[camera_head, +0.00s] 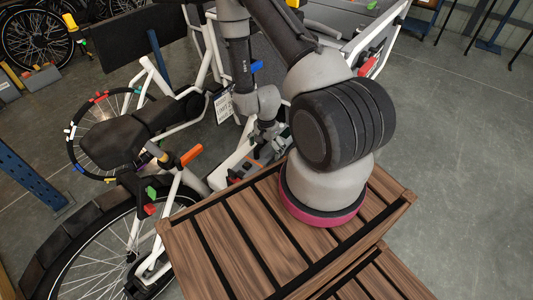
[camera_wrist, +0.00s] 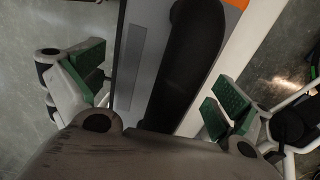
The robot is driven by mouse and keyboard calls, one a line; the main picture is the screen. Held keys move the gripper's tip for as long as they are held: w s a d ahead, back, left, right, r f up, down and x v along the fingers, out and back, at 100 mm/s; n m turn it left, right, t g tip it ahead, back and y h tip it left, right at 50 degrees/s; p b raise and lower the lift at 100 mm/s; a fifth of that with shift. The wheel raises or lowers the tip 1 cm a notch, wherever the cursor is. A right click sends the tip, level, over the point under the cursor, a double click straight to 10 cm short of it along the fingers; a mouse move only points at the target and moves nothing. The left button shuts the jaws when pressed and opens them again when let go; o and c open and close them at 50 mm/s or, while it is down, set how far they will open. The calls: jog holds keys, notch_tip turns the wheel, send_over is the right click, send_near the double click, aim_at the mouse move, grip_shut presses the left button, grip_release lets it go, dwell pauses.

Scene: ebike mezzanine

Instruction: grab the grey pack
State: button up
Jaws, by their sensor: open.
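A grey flat-sided thing (camera_wrist: 128,62), which looks like the grey pack, lies between my fingers in the wrist view. A long black rounded part (camera_wrist: 190,62) runs along it, and an orange patch (camera_wrist: 237,4) shows at its top end. My gripper (camera_wrist: 158,88) is open, with one green-padded finger on each side, apart from the grey thing. My wrist hides its lower end. In the head view my gripper (camera_head: 267,138) is low beside the white bike frame, and the arm hides much of the spot below it.
A white bar (camera_wrist: 242,48) runs beside the pack, near the right finger. White bikes (camera_head: 150,100) with coloured clips crowd the left and back. A slatted wooden top (camera_head: 235,245) is under my arm's base. Grey floor (camera_head: 460,150) is clear at right.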

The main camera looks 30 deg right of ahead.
jog(key=shift+f, duration=0.7)
jog(key=c, duration=1.9)
jog(key=shift+w, duration=0.1)
jog(key=shift+c, duration=0.9)
jog(key=shift+r, duration=0.15)
